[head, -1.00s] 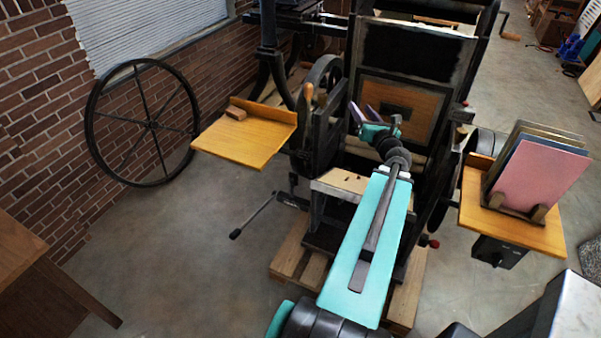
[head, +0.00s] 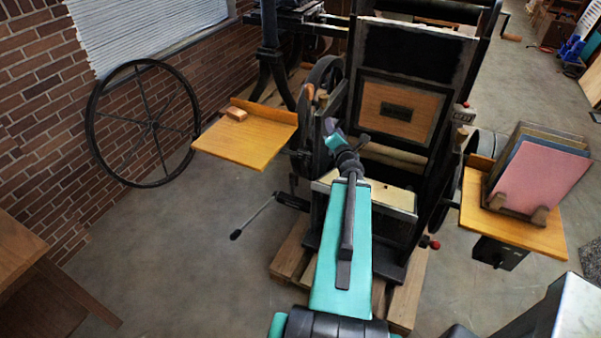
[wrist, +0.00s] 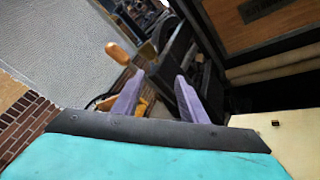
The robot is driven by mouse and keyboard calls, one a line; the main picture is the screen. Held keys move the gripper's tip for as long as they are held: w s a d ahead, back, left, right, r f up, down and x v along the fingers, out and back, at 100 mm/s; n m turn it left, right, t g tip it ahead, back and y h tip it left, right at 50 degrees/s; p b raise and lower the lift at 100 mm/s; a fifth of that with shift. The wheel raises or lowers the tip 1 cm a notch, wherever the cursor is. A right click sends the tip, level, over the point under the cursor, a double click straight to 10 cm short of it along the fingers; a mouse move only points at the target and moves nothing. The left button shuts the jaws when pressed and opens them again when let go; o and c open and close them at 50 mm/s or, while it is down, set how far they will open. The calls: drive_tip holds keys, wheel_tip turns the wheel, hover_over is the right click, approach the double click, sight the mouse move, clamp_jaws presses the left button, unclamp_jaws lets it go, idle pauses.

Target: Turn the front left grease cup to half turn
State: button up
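My gripper (head: 329,127) is at the left side of the black hand press (head: 455,60), just left of its wood-panelled front. In the wrist view, the two purple fingers of my gripper (wrist: 157,90) stand apart with nothing seen between them. They point towards dark metal parts on the press's left side (wrist: 180,50).
A wooden-handled lever (wrist: 118,52) rises left of the fingers in the wrist view. A wooden shelf (head: 245,145) juts out left of the press, and another shelf (head: 510,228) with boards stands right. A crank handle (head: 253,217) sticks out low at left.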

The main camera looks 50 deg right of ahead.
drive_tip(key=w+a+f+m+g+y, duration=0.1)
drive_tip(key=a+f+m, duration=0.3)
drive_tip(key=f, duration=0.4)
drive_tip(key=w+a+f+m+g+y, duration=0.1)
drive_tip(key=w+a+f+m+g, duration=0.2)
drive_tip(key=a+f, duration=0.4)
drive_tip(key=shift+w+a+f+m, duration=0.2)
drive_tip(key=shift+w+f+m, duration=0.2)
drive_tip(key=shift+w+f, duration=0.35)
drive_tip(key=shift+o, duration=0.4)
